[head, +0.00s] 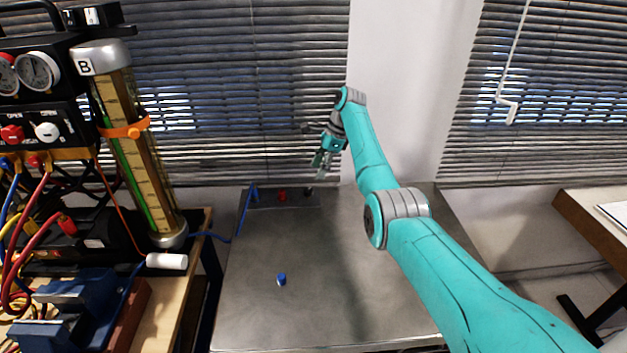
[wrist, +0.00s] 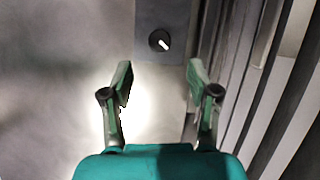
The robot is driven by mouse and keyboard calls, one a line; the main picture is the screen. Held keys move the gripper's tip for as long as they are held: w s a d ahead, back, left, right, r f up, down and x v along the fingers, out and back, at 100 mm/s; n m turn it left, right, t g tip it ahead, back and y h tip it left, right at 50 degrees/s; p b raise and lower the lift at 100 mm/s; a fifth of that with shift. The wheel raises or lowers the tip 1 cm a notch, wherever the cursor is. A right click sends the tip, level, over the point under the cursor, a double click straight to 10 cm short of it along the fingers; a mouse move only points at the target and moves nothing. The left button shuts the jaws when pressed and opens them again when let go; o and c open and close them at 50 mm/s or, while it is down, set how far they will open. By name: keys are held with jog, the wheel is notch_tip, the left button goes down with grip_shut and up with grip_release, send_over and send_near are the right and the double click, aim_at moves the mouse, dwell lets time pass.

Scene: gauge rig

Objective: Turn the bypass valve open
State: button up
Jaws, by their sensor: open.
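A round black knob (wrist: 160,41) with a white pointer mark sits on a dark grey plate (wrist: 176,16) in the wrist view. The pointer is slanted. No label shows on it, so I cannot tell if it is the bypass valve. In the head view a small dark knob (head: 308,191) stands at the back of the metal table, beside a red part (head: 282,196). My gripper (head: 321,172) is above the table's back edge, close to the dark knob. In the wrist view my gripper (wrist: 159,78) is open and empty, its fingers apart, with the black knob beyond the fingertips.
Window blinds (head: 240,90) rise close behind the table. A blue bent part (head: 250,200) and a small blue cap (head: 281,279) are on the metal table (head: 260,320). A gauge rig with hoses and a tall column marked B (head: 135,150) stands at left. The table's middle is mostly clear.

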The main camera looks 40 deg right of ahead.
jog(key=shift+v, duration=1.85)
jog(key=shift+a, duration=0.1)
jog(key=n+t+h, duration=0.2)
jog(key=n+h, duration=0.4)
jog(key=n, duration=1.2)
send_near(309, 189)
jog(key=x, duration=0.9)
jog(key=shift+s+a, duration=0.1)
grip_shut()
